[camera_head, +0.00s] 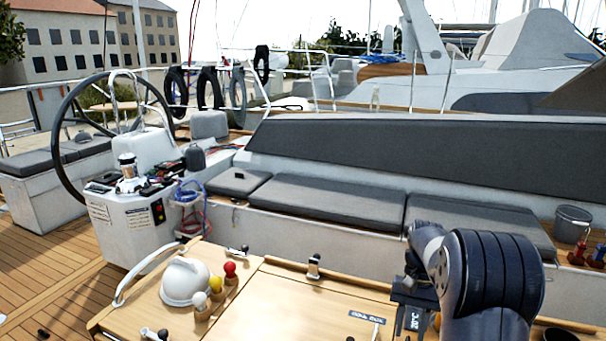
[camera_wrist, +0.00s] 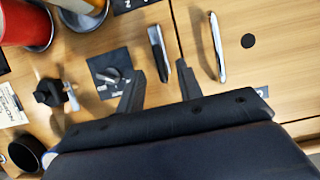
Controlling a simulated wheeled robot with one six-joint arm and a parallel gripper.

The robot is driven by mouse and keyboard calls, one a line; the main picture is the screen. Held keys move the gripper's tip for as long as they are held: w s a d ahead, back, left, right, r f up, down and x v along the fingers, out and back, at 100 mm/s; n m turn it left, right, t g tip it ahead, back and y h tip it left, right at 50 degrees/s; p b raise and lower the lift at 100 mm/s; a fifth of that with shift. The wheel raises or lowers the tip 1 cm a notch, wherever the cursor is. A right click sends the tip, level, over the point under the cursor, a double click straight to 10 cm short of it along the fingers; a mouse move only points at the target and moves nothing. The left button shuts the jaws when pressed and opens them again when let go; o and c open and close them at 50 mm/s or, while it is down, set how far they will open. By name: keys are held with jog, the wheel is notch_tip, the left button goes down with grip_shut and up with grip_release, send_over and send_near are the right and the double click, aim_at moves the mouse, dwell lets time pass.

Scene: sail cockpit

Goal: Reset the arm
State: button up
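My arm (camera_head: 490,275) stands at the lower right of the head view, dark and bent, over the right part of the wooden table (camera_head: 290,305). My gripper (camera_wrist: 158,82) shows in the wrist view with two black fingers spread apart. Nothing is seen held between them. A slim black and silver object (camera_wrist: 159,52) lies on the wood beyond the fingertips, apart from them as far as I can tell. In the head view the fingertips are hard to make out.
A white dome (camera_head: 185,282) and red (camera_head: 230,268), yellow (camera_head: 215,283) and white knobs stand on the table's left. The wrist view shows a red container (camera_wrist: 25,22), a silver handle (camera_wrist: 217,47) and a dark square plate (camera_wrist: 112,72). The table's middle is largely bare.

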jog(key=x, duration=0.4)
jog(key=shift+s+f, duration=0.1)
jog(key=shift+f, duration=0.1)
